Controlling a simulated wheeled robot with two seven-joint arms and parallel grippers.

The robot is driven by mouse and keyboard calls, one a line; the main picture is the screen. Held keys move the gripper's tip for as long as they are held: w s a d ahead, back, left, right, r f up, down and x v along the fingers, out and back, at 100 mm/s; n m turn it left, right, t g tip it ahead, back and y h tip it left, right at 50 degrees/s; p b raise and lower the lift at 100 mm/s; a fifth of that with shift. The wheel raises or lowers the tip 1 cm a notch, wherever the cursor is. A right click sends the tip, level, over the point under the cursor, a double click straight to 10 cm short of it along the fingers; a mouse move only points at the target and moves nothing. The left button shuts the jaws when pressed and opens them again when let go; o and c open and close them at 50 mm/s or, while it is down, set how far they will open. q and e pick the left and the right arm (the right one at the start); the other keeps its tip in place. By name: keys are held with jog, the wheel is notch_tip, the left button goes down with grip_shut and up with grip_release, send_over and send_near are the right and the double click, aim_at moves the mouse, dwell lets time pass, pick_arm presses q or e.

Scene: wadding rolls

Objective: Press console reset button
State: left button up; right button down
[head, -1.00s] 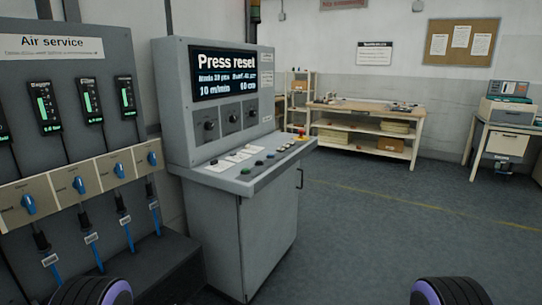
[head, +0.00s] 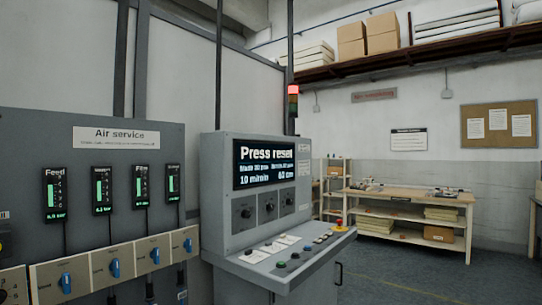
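The grey console (head: 222,215) stands left of the middle in the head view. Its screen (head: 264,163) reads "Press reset", with smaller lines including "10 m/min". Three dark knobs (head: 268,208) sit on the panel below the screen. The sloped desk (head: 262,268) carries a row of small buttons, among them a green one (head: 281,264) and dark ones. A red mushroom-shaped button (head: 340,226) stands at the desk's far right end. Which button is the reset is too small to read. Neither of my grippers shows in the head view.
An air service panel (head: 95,150) with gauges and blue-handled valves (head: 115,268) stands left of the console. A signal tower (head: 293,103) behind it shows a red light. A wooden workbench (head: 408,200) stands at the back right. Floor (head: 440,285) is clear at the lower right.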

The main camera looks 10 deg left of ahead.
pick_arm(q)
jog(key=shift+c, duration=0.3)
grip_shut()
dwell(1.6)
